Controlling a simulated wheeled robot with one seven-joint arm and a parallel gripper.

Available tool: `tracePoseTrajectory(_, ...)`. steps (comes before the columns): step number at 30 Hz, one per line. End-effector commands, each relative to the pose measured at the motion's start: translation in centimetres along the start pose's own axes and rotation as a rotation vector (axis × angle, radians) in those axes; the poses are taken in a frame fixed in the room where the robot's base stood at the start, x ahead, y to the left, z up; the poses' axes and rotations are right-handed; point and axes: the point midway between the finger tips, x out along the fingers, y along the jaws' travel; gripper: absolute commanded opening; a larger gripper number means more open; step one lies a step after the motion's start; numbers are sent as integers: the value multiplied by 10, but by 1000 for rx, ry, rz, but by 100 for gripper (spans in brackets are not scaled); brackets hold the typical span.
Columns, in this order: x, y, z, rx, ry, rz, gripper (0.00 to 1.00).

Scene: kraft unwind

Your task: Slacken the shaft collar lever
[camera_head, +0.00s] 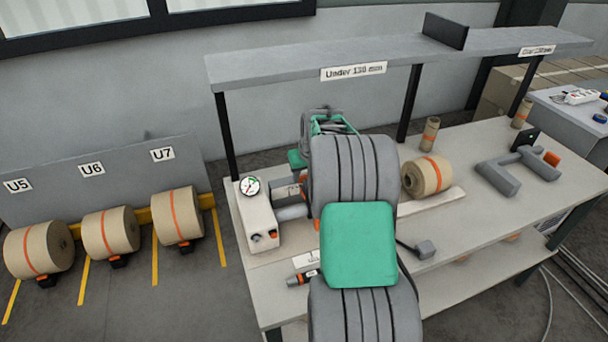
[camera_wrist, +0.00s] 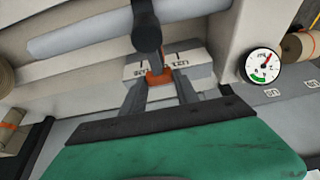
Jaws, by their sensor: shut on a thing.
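In the wrist view my gripper (camera_wrist: 161,86) has its two grey fingers closed around a small orange piece (camera_wrist: 159,77), which I take to be the collar lever. A dark rounded rod (camera_wrist: 146,32) comes down from the top edge just above it. Behind the fingers is a light block (camera_wrist: 190,75) with black marks and lettering. A pale grey shaft (camera_wrist: 85,35) runs to the left. In the head view my own arm covers the fingers and the lever. The shaft (camera_head: 291,212) shows beside the white gauge box (camera_head: 258,222).
The pressure gauge (camera_wrist: 262,65) is at the right in the wrist view. On the bench (camera_head: 480,215) lie a kraft roll (camera_head: 428,175) and a grey bracket (camera_head: 497,179). A shelf (camera_head: 400,53) spans above.

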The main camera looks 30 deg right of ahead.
Motion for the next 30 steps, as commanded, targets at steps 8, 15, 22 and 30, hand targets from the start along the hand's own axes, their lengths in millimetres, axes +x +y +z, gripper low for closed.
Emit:
tracePoseTrajectory(8,0,0,0,0,0,0,0)
tracePoseTrajectory(15,0,0,0,0,0,0,0)
tracePoseTrajectory(22,0,0,0,0,0,0,0)
tracePoseTrajectory(30,0,0,0,0,0,0,0)
